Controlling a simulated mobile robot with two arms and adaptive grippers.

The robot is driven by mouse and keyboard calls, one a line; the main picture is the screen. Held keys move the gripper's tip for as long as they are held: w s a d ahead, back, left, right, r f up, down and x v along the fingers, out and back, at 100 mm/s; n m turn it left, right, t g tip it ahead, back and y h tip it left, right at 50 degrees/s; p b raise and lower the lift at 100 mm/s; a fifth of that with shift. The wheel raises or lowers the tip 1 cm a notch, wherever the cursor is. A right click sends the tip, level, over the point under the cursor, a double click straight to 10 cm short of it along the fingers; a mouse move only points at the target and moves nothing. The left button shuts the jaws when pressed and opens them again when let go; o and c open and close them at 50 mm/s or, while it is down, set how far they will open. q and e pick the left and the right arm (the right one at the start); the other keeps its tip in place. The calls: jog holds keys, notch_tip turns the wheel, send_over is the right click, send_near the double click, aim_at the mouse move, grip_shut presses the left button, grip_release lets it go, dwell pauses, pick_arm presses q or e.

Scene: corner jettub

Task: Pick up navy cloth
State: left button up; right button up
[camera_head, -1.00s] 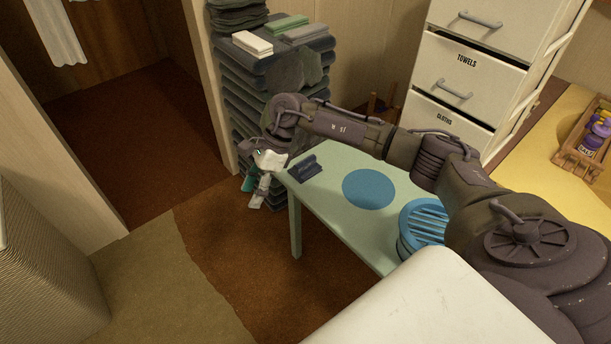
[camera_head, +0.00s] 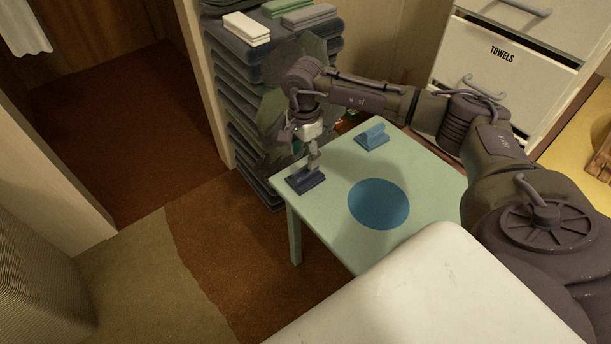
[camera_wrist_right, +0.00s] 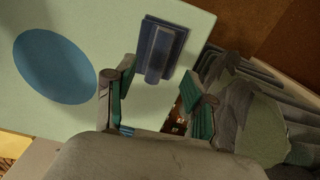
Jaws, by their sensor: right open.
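The navy cloth (camera_head: 306,182) lies folded, with a raised ridge along its middle, at the left corner of the pale green table (camera_head: 335,225). It also shows in the right wrist view (camera_wrist_right: 147,50), just beyond my fingertips. My right gripper (camera_head: 313,160) points down above the cloth. In the wrist view its two fingers (camera_wrist_right: 160,95) are apart with nothing between them. Whether a fingertip touches the cloth I cannot tell. My left gripper is not in view.
A light blue folded cloth (camera_head: 373,137) lies on the table's far side. A flat blue disc (camera_head: 379,204) marks the table's middle. A stack of dark slabs (camera_head: 245,110) with folded cloths on top stands close behind my gripper. White drawers (camera_head: 500,75) stand at the right.

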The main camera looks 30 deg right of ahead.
aim_at(305, 168)
jog(key=shift+s+f+b, duration=0.1)
jog(key=shift+f+b, duration=0.35)
jog(key=shift+f, duration=2.6)
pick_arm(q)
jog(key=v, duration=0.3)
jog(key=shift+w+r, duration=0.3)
pick_arm(e)
grip_shut()
